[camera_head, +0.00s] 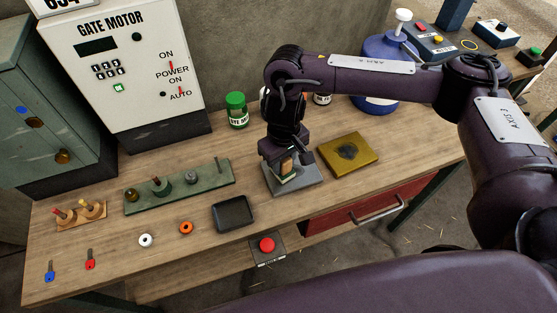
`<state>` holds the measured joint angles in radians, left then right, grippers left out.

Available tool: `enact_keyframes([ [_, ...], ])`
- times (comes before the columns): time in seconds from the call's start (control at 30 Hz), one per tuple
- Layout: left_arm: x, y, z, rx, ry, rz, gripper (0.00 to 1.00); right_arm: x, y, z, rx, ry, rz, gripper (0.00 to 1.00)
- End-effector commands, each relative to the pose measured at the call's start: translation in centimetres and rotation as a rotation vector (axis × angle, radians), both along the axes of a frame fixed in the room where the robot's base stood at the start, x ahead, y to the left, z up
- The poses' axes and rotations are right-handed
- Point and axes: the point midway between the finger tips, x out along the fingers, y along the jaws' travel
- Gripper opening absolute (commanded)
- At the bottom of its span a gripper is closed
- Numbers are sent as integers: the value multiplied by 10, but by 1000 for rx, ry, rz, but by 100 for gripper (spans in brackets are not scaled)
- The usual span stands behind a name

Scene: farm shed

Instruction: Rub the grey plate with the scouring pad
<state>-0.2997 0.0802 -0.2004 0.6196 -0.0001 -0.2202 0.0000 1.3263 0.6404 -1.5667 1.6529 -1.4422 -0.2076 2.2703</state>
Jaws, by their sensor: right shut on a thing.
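The grey plate (306,188) lies flat on the wooden workbench, right of the middle. My right gripper (285,167) points down over the plate and is shut on the scouring pad (290,182), a block with a brown upper part and a pale greenish lower part. The pad is at the plate's upper surface; whether it presses on it or hovers just above, I cannot tell. The gripper hides part of the plate's far side. My left gripper is not in view.
A yellow plate with a dark patch (367,158) lies right of the grey plate. A green-lidded jar (237,112) and blue jug (375,103) stand behind.

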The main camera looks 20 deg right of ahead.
Motion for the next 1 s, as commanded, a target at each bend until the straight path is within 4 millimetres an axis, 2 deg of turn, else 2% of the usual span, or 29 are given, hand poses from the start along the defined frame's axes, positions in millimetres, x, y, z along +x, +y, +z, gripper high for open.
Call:
enact_keyframes([
  [0.2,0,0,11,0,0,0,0,1,-19,3,0,-1,-2,11],
  [0.47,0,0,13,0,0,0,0,1,-28,2,0,-1,-1,11],
  [0.8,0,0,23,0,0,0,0,2,-57,0,0,0,-3,11],
  [1.0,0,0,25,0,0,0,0,2,-63,-1,-1,0,-1,11],
])
